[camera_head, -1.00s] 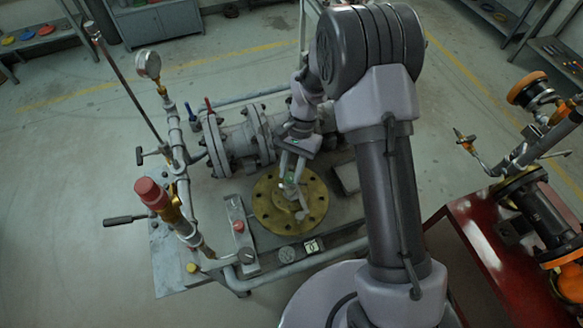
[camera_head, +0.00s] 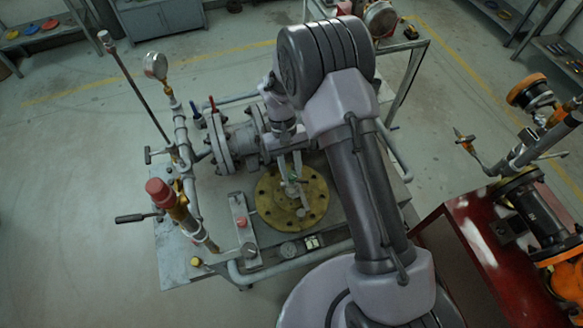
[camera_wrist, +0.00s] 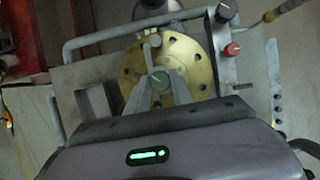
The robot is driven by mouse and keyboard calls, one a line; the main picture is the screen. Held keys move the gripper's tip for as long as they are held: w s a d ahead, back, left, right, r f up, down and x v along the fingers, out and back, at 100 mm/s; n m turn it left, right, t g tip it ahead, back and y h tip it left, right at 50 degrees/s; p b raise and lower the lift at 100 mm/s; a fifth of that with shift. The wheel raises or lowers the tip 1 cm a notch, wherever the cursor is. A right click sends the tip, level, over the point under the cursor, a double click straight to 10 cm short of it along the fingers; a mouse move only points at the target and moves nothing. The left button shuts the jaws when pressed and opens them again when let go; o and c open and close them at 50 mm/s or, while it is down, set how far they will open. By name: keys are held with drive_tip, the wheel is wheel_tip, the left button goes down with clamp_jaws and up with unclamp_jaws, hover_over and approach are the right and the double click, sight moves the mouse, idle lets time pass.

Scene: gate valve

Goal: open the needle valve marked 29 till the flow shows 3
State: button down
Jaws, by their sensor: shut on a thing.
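A small needle valve with a green knob (camera_head: 293,179) stands over the round brass flange (camera_head: 264,211) on the bench. No number 29 can be read on it. My gripper (camera_head: 290,172) reaches down to the knob from above. In the wrist view the green knob (camera_wrist: 159,82) sits between the two fingertips (camera_wrist: 160,87), and the jaws are shut on it. A small square display (camera_head: 312,242) is on the bench's front edge, beside a round dial (camera_head: 289,250). Its figure is too small to read surely now.
A grey bar with a red button (camera_head: 243,222) lies left of the flange. Upright pipes with a red-capped valve (camera_head: 160,192) and a pressure gauge (camera_head: 155,66) stand farther left. Flanged grey piping (camera_head: 238,140) runs behind. A red bench (camera_head: 470,250) with orange-handled valves stands right.

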drive_tip(key=shift+n, duration=0.6)
idle(1.0)
drive_tip(key=c, duration=1.1)
unclamp_jaws()
drive_tip(key=p+v, duration=0.1)
drive_tip(key=v, duration=0.4)
drive_tip(key=p+v, duration=0.1)
drive_tip(key=v, duration=0.5)
drive_tip(key=p+v, duration=0.1)
drive_tip(key=v, duration=0.5)
drive_tip(key=shift+s+a+r, duration=0.15)
drive_tip(key=shift+a+r, duration=0.1)
drive_tip(key=shift+a, duration=0.05)
